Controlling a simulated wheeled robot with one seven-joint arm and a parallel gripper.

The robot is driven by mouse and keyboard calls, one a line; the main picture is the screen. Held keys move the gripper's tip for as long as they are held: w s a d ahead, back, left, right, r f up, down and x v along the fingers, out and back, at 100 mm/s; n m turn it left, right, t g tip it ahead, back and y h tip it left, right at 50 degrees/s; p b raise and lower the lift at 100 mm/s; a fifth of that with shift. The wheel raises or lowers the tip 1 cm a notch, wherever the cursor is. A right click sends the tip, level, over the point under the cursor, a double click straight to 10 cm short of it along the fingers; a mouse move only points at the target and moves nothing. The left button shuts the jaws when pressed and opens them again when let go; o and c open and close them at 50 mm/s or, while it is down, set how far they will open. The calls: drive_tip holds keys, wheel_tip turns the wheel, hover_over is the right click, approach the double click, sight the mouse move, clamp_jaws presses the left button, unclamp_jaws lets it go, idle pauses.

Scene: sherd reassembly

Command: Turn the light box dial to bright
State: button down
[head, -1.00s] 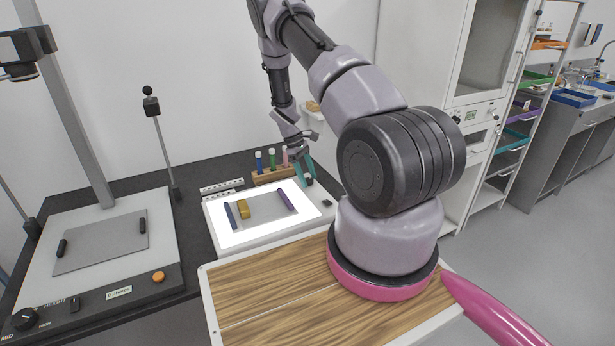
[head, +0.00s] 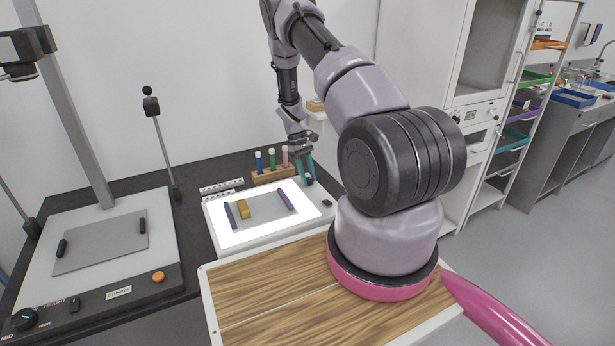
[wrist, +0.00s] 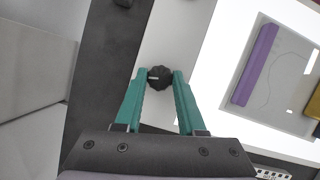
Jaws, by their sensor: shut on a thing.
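The light box (head: 262,232) is a white box with a brightly lit top, on the dark bench in the head view. Its dial is a small black knob (wrist: 160,77) with a pale mark, on the white strip beside the lit panel in the wrist view. My gripper (wrist: 160,80) has teal fingers, one on each side of the dial, and is shut on it. In the head view my gripper (head: 307,178) reaches down at the light box's back right corner, and the dial is partly hidden by the fingers.
Blue, yellow and purple pieces (head: 287,199) lie on the light box. A wooden rack (head: 272,175) with several coloured tubes stands close behind it, left of my gripper. A copy stand (head: 110,245) is at the left. A wooden board (head: 270,285) lies in front.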

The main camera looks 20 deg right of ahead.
drive_tip(key=m, duration=0.2)
drive_tip(key=m+y, duration=0.2)
drive_tip(key=m, duration=0.1)
drive_tip(key=shift+d+m, duration=0.25)
drive_tip(key=shift+m, duration=0.05)
drive_tip(key=m+y, duration=0.1)
drive_tip(key=m, duration=0.1)
drive_tip(key=m+t+y, duration=0.1)
drive_tip(key=m, duration=0.2)
drive_tip(key=shift+d, duration=0.1)
drive_tip(key=m+t+y, duration=0.1)
drive_tip(key=m, duration=0.4)
drive_tip(key=shift+s, duration=0.15)
drive_tip(key=shift+s+d+m+t+y, duration=0.15)
drive_tip(key=shift+m+t, duration=0.4)
drive_tip(key=shift+m, duration=0.7)
drive_tip(key=shift+w+a+m+t+y, duration=0.15)
drive_tip(key=shift+m+t, duration=0.4)
drive_tip(key=shift+m, duration=0.7)
drive_tip(key=shift+s+d, duration=0.1)
drive_tip(key=c, duration=0.5)
unclamp_jaws()
drive_tip(key=v, duration=1.1)
drive_tip(key=shift+s+f, duration=0.1)
